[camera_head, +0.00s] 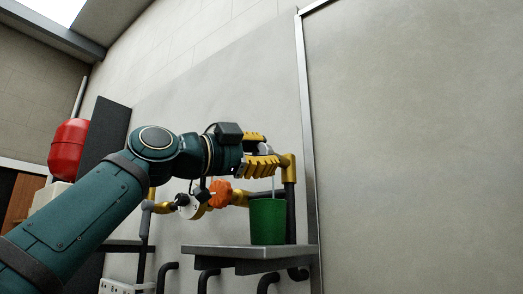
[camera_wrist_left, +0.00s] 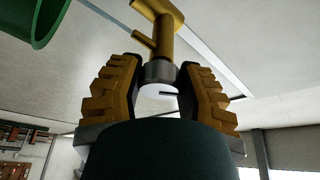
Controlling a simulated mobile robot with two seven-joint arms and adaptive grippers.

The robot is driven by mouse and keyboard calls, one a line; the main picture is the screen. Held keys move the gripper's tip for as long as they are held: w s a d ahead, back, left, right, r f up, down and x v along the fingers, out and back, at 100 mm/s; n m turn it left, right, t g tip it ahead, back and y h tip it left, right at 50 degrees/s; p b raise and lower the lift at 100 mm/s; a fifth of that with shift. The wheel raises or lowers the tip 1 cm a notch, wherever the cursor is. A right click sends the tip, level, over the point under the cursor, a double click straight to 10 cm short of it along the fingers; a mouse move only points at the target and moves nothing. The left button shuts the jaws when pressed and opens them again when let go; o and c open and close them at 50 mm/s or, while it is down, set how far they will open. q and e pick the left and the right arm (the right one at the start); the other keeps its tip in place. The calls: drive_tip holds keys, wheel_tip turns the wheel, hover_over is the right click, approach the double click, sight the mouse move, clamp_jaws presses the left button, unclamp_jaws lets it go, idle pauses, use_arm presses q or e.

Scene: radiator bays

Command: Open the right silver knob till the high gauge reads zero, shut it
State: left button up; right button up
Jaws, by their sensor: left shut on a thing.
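My left gripper (camera_head: 262,162), with yellow ribbed fingers, is shut on the silver knob at the right end of the brass pipe (camera_head: 287,165). In the left wrist view the fingers (camera_wrist_left: 160,88) stand on both sides of the silver knob (camera_wrist_left: 160,72), below a brass fitting (camera_wrist_left: 160,20). In the head view the fingers hide the knob. A thin pale streak (camera_head: 273,186), like water, runs down from the pipe to a green bucket (camera_head: 268,222). A white round gauge (camera_head: 189,207) is seen edge-on, its reading unclear. My right gripper is out of view.
An orange knob (camera_head: 220,193) sits on the pipe left of the bucket. The bucket stands on a grey shelf (camera_head: 215,252). A red tank (camera_head: 67,148) and a dark panel (camera_head: 108,125) are at the left. A plain wall panel (camera_head: 420,150) fills the right.

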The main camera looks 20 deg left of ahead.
use_arm(q)
drive_tip(key=shift+r+m+g+p, duration=0.1)
drive_tip(key=shift+m+g+p, duration=0.35)
drive_tip(key=shift+m, duration=0.75)
drive_tip(key=o, duration=1.2)
drive_tip(key=v, duration=1.2)
